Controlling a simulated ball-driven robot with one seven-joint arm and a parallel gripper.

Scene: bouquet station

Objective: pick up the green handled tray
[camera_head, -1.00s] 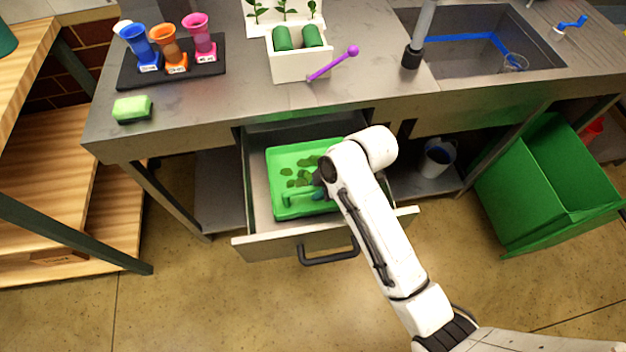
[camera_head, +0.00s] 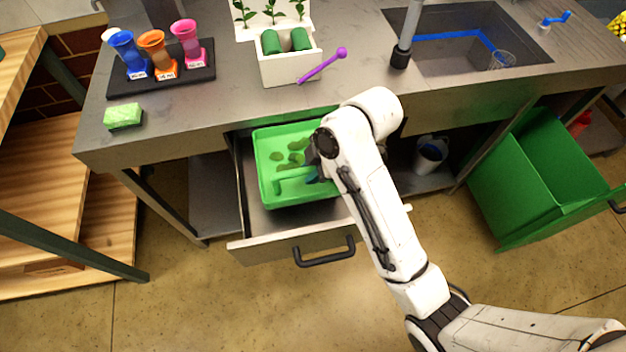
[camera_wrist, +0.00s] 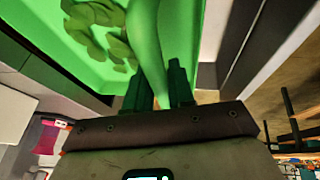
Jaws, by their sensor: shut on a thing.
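The green handled tray (camera_head: 264,165) is over the open drawer (camera_head: 250,222) and looks lifted a little above the drawer floor. Flat dark-green leaf-like pieces (camera_head: 292,158) lie in it. Its green handle (camera_head: 290,183) is on the near side. My gripper (camera_head: 316,165) is at the handle, partly hidden behind my arm. In the wrist view, the dark fingers of my gripper (camera_wrist: 160,85) are shut on the green handle (camera_wrist: 148,45), one on each side. The tray's right part is hidden by my arm.
The drawer front with its dark handle (camera_head: 325,253) is close in front. The counter edge (camera_head: 200,137) lies just behind the tray. A green bin (camera_head: 520,190) stands right. A purple stick (camera_head: 322,65), white planter (camera_head: 290,68) and sponge (camera_head: 122,116) are on the counter.

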